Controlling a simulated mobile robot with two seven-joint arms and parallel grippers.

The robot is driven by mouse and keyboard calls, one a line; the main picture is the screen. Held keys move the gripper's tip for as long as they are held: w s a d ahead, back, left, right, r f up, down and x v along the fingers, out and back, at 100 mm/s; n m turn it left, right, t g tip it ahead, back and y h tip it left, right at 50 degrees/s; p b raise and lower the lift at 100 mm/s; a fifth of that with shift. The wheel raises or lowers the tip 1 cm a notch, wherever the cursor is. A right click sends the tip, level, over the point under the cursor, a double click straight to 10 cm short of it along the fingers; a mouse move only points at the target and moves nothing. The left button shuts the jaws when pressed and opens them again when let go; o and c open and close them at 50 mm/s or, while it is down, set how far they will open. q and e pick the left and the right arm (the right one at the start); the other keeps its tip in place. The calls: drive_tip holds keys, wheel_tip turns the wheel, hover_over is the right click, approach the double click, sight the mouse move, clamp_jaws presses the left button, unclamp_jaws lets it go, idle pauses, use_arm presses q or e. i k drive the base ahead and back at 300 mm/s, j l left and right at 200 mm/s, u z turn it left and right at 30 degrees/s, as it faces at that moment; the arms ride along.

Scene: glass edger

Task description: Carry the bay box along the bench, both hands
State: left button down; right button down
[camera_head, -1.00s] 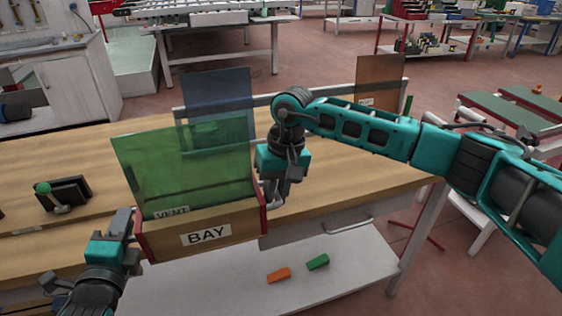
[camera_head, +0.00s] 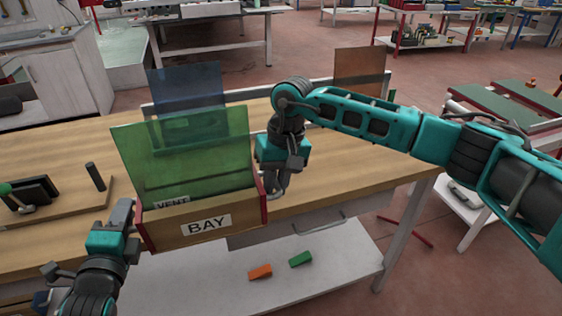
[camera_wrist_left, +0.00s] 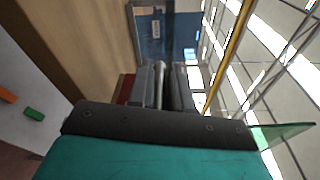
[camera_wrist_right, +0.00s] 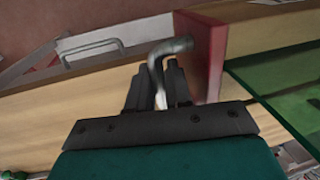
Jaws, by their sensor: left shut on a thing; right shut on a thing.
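The bay box (camera_head: 165,234) is a wooden box with dark red ends and a white BAY label. It is level at the bench's front edge; I cannot tell whether it touches the bench. A green see-through pane (camera_head: 190,160) stands upright in it. My left gripper (camera_head: 131,229) is shut at the box's left end; in the left wrist view its fingers (camera_wrist_left: 163,85) close on a metal handle. My right gripper (camera_head: 280,186) is shut on the metal handle (camera_wrist_right: 168,47) at the right red end (camera_wrist_right: 205,55). The box's inside is mostly hidden.
The wooden bench (camera_head: 350,175) is clear right of the box. Behind the box stand a blue pane (camera_head: 185,90) and, further right, a brown pane (camera_head: 358,72). A dark post (camera_head: 95,177) is at left. Orange (camera_head: 260,271) and green (camera_head: 301,259) blocks lie on the lower shelf.

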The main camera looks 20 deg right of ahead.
sight(321, 162)
drive_tip(key=i+l, duration=0.1)
drive_tip(key=l, duration=0.75)
drive_tip(key=i+l, duration=0.2)
drive_tip(key=l, duration=0.2)
drive_tip(key=i+l, duration=0.2)
drive_tip(key=l, duration=0.2)
